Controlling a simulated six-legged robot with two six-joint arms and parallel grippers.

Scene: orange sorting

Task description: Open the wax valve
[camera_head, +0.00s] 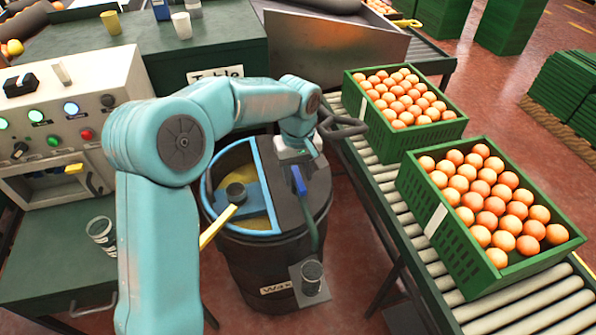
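The wax barrel (262,262) is a dark round drum with a "Wax" label, standing on the floor between the table and the roller conveyor. Its lid is half open over yellowish wax. A blue lever (299,181), which looks like the valve handle, stands on the lid's right part above a green pipe. A cup (311,272) sits on a small bracket below the pipe. My teal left arm reaches over the barrel. My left gripper's dark fingers (350,124) point right, above and right of the lever, apart from it. Nothing shows between them; their tip gap is unclear. My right gripper is out of view.
Two green crates of oranges (408,207) (368,125) stand on the roller conveyor (440,285) at the right. A control panel (60,105) with lit buttons stands at the left. A yellow-handled tool (216,228) leans from the barrel's opening. A cup (101,234) stands on the left table.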

